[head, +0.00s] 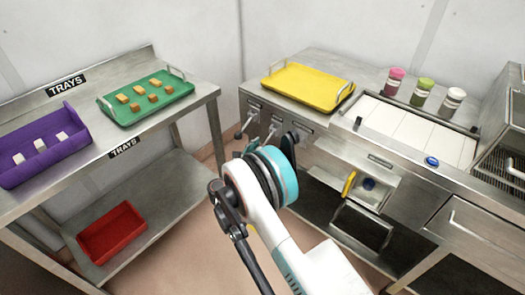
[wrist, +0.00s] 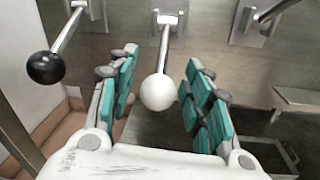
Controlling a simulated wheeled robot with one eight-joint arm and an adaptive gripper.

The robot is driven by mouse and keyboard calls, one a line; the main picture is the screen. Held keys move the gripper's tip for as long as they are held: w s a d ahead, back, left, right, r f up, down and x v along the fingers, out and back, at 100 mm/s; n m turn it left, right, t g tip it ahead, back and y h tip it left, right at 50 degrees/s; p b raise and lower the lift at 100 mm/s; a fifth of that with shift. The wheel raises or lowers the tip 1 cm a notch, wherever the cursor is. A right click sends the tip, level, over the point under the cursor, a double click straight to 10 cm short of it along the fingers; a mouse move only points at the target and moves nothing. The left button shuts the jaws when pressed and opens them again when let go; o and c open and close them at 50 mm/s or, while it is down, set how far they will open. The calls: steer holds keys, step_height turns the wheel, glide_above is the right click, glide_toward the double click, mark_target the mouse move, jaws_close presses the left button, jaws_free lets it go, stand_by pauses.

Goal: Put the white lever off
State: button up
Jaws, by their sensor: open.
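The white lever (wrist: 159,91) shows in the middle of the wrist view, a white ball knob on a short metal rod from a wall plate. Its knob lies between the two teal-padded fingers of my gripper (wrist: 160,76), with a visible gap on both sides. My gripper is open and holds nothing. In the head view my wrist hides most of the gripper and the white knob, though part of the white lever's rod (head: 272,133) seems to show. The knob points out toward the wrist camera; I cannot tell its on or off setting.
A black-knobbed lever (wrist: 45,67) stands close left of my gripper. Another lever (wrist: 270,15) is at the upper right, its knob out of view. A yellow tray (head: 306,87) lies on the counter above; a yellow handle (head: 349,184) sticks out further right.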

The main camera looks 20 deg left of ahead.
steer(key=shift+w+d, duration=0.2)
steer(key=shift+w, duration=0.45)
jaws_close()
